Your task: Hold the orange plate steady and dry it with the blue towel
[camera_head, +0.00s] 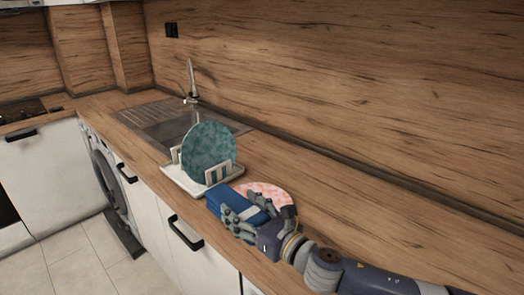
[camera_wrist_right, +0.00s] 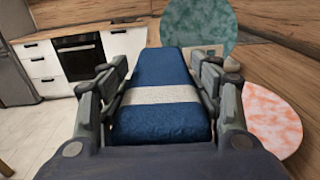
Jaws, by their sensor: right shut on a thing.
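The orange plate (camera_head: 274,191) is orange and white mottled and lies on the counter, partly hidden behind my right gripper and the towel. It also shows at the right edge of the right wrist view (camera_wrist_right: 268,118). The blue towel (camera_head: 217,200) is folded, with a white stripe that shows in the right wrist view (camera_wrist_right: 163,120). My right gripper (camera_head: 240,211) is shut on the towel, with one finger on each side of it. The towel is in front of the plate in the head view; I cannot tell whether they touch. My left gripper is not in view.
A teal plate (camera_head: 209,152) stands upright in a white dish rack (camera_head: 180,181) beyond the towel. Behind it are a sink (camera_head: 172,129) and a tap (camera_head: 191,82). The counter to the right of the orange plate is clear up to the wooden splashback (camera_head: 340,80).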

